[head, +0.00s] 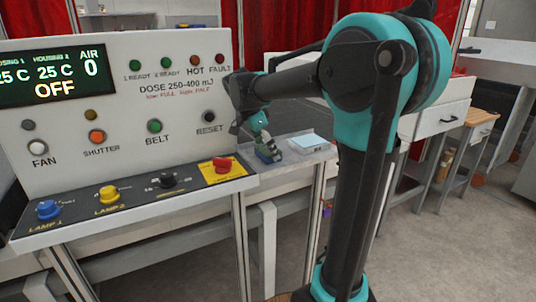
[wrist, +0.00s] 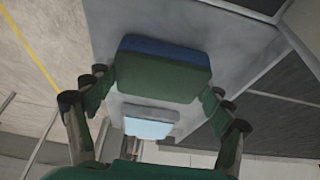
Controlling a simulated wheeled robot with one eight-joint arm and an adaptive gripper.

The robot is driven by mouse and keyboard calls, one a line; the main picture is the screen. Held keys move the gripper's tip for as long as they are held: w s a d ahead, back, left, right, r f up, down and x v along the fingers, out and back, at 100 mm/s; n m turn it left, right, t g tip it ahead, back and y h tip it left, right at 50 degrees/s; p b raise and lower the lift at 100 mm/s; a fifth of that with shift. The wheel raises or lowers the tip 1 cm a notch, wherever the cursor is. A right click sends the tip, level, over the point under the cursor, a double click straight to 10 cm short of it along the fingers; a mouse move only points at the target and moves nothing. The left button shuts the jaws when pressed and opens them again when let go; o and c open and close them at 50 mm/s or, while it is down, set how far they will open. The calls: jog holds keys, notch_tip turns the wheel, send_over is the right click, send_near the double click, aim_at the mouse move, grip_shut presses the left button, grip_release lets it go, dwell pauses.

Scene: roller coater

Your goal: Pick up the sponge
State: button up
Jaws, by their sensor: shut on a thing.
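The sponge (wrist: 162,72) is a green block with a dark blue layer, seen large in the wrist view between the two fingers. My gripper (wrist: 159,88) is shut on it, one finger at each side. In the head view my gripper (head: 267,147) is just right of the control panel, over the table's end. There the sponge (head: 268,156) shows only as a small dark blue and green patch, partly hidden by the fingers. I cannot tell whether the sponge touches the table below.
A pale blue pad or box (head: 307,142) lies on the grey table beside my gripper; it also shows in the wrist view (wrist: 149,127). The control panel (head: 120,120) with buttons and knobs stands close on the left. A white drawer bench (head: 436,120) is at the right.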

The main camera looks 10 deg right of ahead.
aim_at(267, 149)
notch_tip(267, 149, up, 20)
dwell(0.7)
jog(key=shift+o, duration=0.6)
